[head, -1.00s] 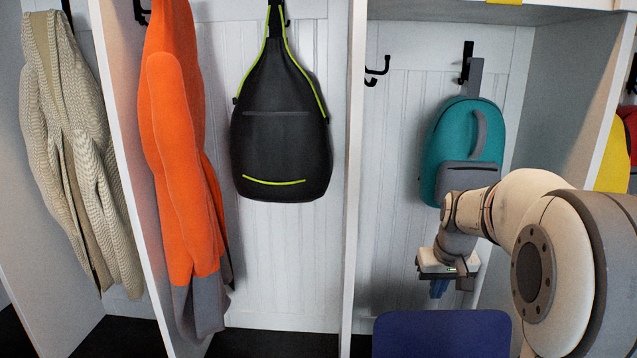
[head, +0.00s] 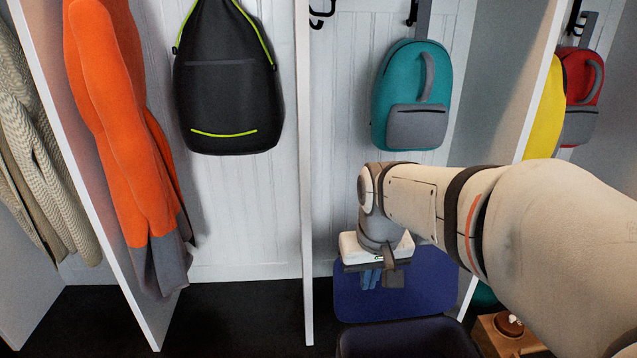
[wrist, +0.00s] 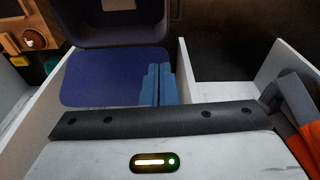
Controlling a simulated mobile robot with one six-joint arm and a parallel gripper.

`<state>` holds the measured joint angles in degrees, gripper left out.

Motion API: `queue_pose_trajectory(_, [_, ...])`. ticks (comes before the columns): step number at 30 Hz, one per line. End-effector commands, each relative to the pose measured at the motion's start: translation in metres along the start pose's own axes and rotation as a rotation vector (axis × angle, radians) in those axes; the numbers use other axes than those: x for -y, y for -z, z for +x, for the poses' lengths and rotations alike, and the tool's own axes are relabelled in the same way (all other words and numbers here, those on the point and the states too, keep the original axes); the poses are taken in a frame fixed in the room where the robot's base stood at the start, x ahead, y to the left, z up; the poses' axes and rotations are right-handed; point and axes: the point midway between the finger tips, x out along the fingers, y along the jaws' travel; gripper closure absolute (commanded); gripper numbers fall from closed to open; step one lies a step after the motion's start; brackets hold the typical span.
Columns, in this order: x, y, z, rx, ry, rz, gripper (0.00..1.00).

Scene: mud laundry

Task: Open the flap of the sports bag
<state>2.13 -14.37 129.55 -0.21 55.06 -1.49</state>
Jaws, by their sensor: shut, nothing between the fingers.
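A dark navy bag-like body (head: 405,340), which I take as the sports bag, is at the bottom of the head view, cut off by the frame edge. A flat blue panel with rounded corners, seemingly its flap (head: 436,300), extends behind it. In the wrist view the bag's rim (wrist: 120,37) surrounds a dark hollow, and the blue flap (wrist: 95,82) spreads away from it, so it looks folded open. My gripper (head: 370,279) is shut and empty, pointing down in front of the flap in the head view. Its blue fingers also show in the wrist view (wrist: 158,85); contact with the flap cannot be told.
White cubby dividers (head: 304,200) stand on both sides. A teal backpack (head: 412,85), a black bag (head: 228,100) and an orange jacket (head: 110,130) hang around. A wooden item (head: 505,335) is at lower right. The dark floor (head: 240,315) left of the divider is clear.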

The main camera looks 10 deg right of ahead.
Motion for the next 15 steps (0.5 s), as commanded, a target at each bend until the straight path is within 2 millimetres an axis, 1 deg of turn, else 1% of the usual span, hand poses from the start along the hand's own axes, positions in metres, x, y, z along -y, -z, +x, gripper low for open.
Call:
queue_pose_trajectory(1, [-0.004,0.024,-0.002,0.017,-0.001,0.005,1.00])
queue_pose_trajectory(2, [-0.007,0.037,-0.003,0.026,-0.002,0.006,1.00])
queue_pose_trajectory(3, [-0.011,0.054,-0.002,0.036,-0.003,0.008,1.00])
queue_pose_trajectory(5, [-0.017,0.079,0.000,0.053,-0.004,0.012,1.00])
queue_pose_trajectory(6, [-0.021,0.096,0.002,0.062,-0.004,0.015,1.00])
queue_pose_trajectory(8, [-0.027,0.120,0.007,0.078,-0.004,0.018,1.00])
queue_pose_trajectory(9, [-0.032,0.135,0.012,0.089,-0.004,0.021,1.00])
queue_pose_trajectory(11, [-0.040,0.158,0.019,0.104,-0.004,0.024,1.00])
queue_pose_trajectory(12, [-0.044,0.172,0.026,0.116,-0.004,0.026,1.00])
queue_pose_trajectory(15, [-0.059,0.206,0.045,0.142,-0.003,0.034,1.00])
